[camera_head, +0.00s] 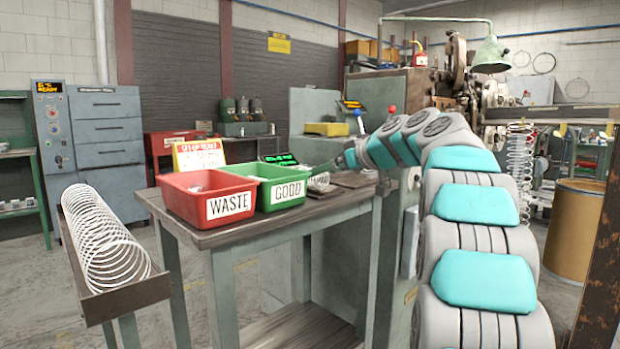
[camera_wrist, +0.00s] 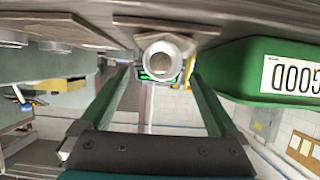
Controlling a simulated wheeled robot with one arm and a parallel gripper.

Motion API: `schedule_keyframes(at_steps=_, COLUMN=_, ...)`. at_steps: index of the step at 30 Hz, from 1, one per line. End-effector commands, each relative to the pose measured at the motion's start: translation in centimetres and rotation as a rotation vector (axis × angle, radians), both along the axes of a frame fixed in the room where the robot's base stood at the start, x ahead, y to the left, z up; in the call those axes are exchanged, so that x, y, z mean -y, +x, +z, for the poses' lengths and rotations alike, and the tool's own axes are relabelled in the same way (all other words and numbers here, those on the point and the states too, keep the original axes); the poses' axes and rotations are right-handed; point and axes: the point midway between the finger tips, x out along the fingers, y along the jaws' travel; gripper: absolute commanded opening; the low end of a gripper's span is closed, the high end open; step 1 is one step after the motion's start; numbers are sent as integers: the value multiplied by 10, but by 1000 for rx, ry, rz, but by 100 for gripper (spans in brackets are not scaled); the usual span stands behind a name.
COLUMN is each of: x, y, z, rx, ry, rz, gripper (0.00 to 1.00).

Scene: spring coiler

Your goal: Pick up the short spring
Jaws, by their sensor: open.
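The short spring (camera_head: 318,182) is a small pale metal coil on the table, just right of the green GOOD bin (camera_head: 284,192). In the wrist view, a round pale ring, seen end-on, appears to be this spring (camera_wrist: 163,62); it lies ahead between the finger lines. My gripper (camera_wrist: 161,78) is open, with a dark green finger on each side and nothing between them. In the head view, my gripper (camera_head: 330,166) reaches from the right, close above the spring. How far the fingertips are from the spring is hard to tell.
A red WASTE bin (camera_head: 208,198) stands left of the green bin on the table (camera_head: 185,240). A long spring (camera_head: 100,240) rests in a trough at left. The green bin's wall is close in the wrist view (camera_wrist: 245,72).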

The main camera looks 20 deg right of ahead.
Motion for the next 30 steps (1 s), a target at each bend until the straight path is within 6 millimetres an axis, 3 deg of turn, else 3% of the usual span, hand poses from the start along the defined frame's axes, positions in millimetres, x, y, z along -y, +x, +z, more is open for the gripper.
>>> schedule_keyframes(at_steps=12, x=-16, y=43, z=-21, rx=-2, ry=1, rz=-2, gripper=96)
schedule_keyframes(at_steps=21, x=-18, y=46, z=-22, rx=-1, ry=0, rz=-1, gripper=95)
schedule_keyframes(at_steps=30, x=-18, y=46, z=-22, rx=-1, ry=0, rz=-1, gripper=61)
